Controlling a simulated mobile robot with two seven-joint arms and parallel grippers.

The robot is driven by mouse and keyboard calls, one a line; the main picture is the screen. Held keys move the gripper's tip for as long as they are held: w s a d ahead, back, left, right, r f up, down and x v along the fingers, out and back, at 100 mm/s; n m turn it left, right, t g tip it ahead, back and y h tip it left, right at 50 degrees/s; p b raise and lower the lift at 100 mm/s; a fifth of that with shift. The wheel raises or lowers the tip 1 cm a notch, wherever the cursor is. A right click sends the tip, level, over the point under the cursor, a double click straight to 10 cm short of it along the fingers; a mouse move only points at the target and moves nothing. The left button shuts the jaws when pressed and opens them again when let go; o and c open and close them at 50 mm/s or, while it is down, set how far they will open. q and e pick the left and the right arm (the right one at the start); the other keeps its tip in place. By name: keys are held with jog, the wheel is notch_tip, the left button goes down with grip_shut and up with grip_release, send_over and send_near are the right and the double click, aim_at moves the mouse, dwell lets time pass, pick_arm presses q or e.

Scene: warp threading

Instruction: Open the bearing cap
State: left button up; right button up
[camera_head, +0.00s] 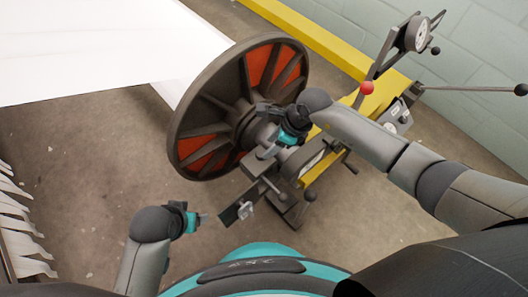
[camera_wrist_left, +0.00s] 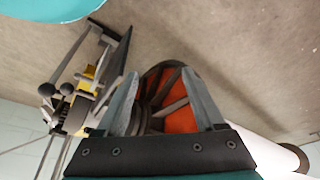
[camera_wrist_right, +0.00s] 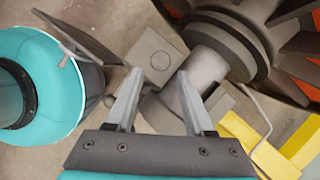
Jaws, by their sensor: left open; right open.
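A grey square block with a round mark, which looks like the bearing cap (camera_wrist_right: 155,57), shows in the right wrist view beside the shaft end. Whether it is latched I cannot tell. The grey shaft end (camera_wrist_right: 184,98) of the spoked beam flange (camera_head: 198,103) lies just beyond my right fingers. My right gripper (camera_head: 268,132) is open and empty at the flange hub, close to the shaft and block; its arm hides part of them in the head view. My left gripper (camera_head: 203,218) is open and empty, low and left of the bearing stand, apart from it.
A yellow beam (camera_head: 315,38) runs behind the flange. A lever with a red knob (camera_head: 366,88) and a gauge (camera_head: 416,34) stand at the right. A dark flat plate (camera_head: 238,208) juts out between my grippers. White cloth (camera_head: 100,45) spreads at upper left. Concrete floor is open at left.

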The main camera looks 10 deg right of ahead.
aim_at(262, 153)
jog(key=b+x, duration=0.1)
jog(key=x, duration=0.2)
jog(key=shift+a+f+b, duration=0.1)
jog(key=shift+f+b, duration=0.2)
jog(key=shift+b, duration=0.05)
pick_arm(q)
notch_tip(262, 153, up, 6)
jog(key=t, duration=0.1)
jog(key=shift+w+r+b, duration=0.15)
jog(key=shift+w+b, duration=0.15)
jog(key=shift+b, duration=0.15)
pick_arm(e)
jog(key=shift+x, duration=0.85)
grip_shut()
